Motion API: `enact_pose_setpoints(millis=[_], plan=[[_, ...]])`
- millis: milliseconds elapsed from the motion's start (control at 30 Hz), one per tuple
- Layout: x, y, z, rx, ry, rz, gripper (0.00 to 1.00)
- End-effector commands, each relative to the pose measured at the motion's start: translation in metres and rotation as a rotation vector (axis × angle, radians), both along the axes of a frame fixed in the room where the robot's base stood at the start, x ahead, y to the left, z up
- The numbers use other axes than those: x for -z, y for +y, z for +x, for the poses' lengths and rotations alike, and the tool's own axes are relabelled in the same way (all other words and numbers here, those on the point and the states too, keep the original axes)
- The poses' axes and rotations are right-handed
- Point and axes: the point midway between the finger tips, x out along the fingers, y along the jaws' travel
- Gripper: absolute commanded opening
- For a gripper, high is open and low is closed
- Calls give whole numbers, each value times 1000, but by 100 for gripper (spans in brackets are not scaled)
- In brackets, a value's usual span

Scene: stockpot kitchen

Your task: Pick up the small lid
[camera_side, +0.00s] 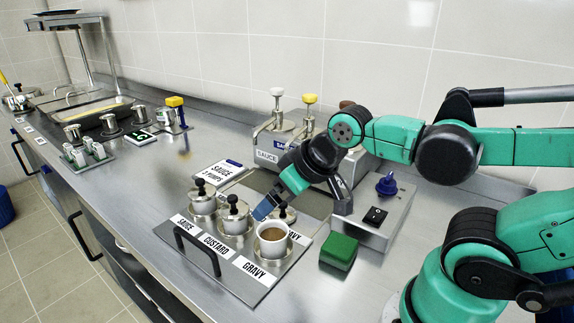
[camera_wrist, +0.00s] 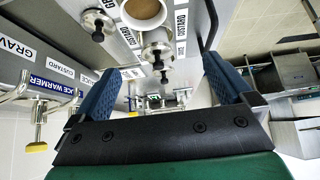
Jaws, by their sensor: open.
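Several small metal pots stand on a labelled metal plate. The near pot (camera_side: 273,239) is uncovered and holds brown liquid; it also shows in the wrist view (camera_wrist: 145,11). Metal lids with black knobs show on the left pot (camera_side: 202,190) and the middle pot (camera_side: 235,207). Another black-knobbed lid (camera_side: 284,212) is just behind the open pot, partly hidden; I cannot tell what it rests on. A knobbed lid (camera_wrist: 96,23) shows left of the open pot in the wrist view. My gripper (camera_side: 303,206) is open and empty above the plate's back edge; its blue fingers (camera_wrist: 162,64) are spread.
A black handle (camera_side: 197,250) rises at the plate's front. A green sponge (camera_side: 340,250) lies to the right. Sauce pumps (camera_side: 277,115) and a warmer box with a blue knob (camera_side: 386,184) stand behind.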

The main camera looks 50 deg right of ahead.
Motion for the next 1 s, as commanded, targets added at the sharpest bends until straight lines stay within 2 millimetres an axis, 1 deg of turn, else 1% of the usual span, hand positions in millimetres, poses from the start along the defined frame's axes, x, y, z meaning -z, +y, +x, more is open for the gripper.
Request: enact_pose_setpoints(millis=[167, 267, 367, 467, 567, 700, 800, 900, 1000], plan=[[-1, -2, 2, -5, 13, -8, 100], [-3, -8, 10, -22, 57, -35, 100], [-4, -20, 22, -56, 135, -75, 100], [1, -36, 37, -105, 231, -112, 100], [10, -53, 52, -160, 326, -135, 100], [30, -77, 69, -243, 452, -145, 100], [47, -92, 77, -298, 524, -140, 100], [60, -104, 81, -341, 574, -132, 100], [69, -110, 83, -368, 602, -124, 100]])
